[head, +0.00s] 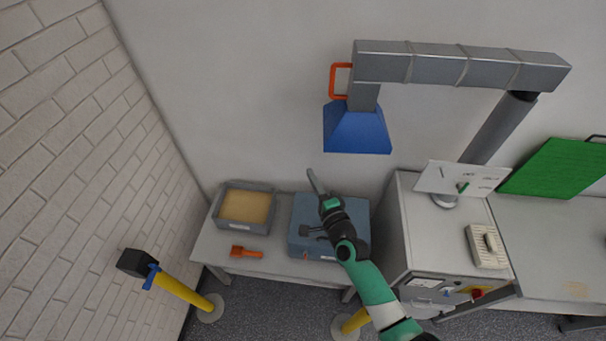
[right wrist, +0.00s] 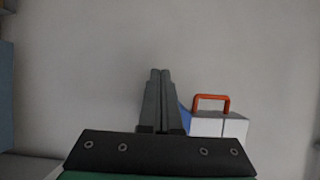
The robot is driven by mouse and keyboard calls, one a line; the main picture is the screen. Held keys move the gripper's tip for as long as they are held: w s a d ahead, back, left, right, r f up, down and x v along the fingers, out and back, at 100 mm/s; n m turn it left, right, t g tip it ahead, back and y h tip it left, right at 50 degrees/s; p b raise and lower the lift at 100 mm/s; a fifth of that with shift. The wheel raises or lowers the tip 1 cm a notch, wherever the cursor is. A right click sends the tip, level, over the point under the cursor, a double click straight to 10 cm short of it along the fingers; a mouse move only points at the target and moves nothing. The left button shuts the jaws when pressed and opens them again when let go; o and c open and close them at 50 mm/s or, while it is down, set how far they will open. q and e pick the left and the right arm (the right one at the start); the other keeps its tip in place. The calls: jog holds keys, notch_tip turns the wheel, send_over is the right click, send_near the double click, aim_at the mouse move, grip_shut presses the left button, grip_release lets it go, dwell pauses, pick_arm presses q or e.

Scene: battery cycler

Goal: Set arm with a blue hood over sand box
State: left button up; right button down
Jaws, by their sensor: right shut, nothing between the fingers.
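The blue hood (head: 357,130) hangs at the left end of a grey jointed extraction arm (head: 460,66), with an orange handle (head: 340,81) on its left side. The sand box (head: 245,207), a grey tray of sand, stands on the low table at the left. The hood is to the right of the box and higher up, not above it. My right gripper (head: 313,182) is below and left of the hood, shut and empty, apart from the handle. In the right wrist view its fingers (right wrist: 159,100) are together, with the orange handle (right wrist: 212,102) to their right. My left gripper is not in view.
A blue-grey case (head: 303,213) and an orange tool (head: 246,252) are on the low table (head: 218,242). A grey cabinet (head: 405,215) stands right of it. Yellow posts (head: 183,292) stand in front. The wall behind is bare.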

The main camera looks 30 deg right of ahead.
jog(key=shift+s+a+f, duration=0.1)
jog(key=shift+s+a, duration=0.15)
jog(key=shift+a, duration=0.4)
jog(key=shift+s+a+r, duration=0.1)
jog(key=shift+s+a, duration=0.1)
jog(key=shift+a, duration=0.45)
jog(key=shift+s+a+f, duration=0.1)
jog(key=shift+s+a, duration=0.15)
jog(key=shift+a, duration=0.4)
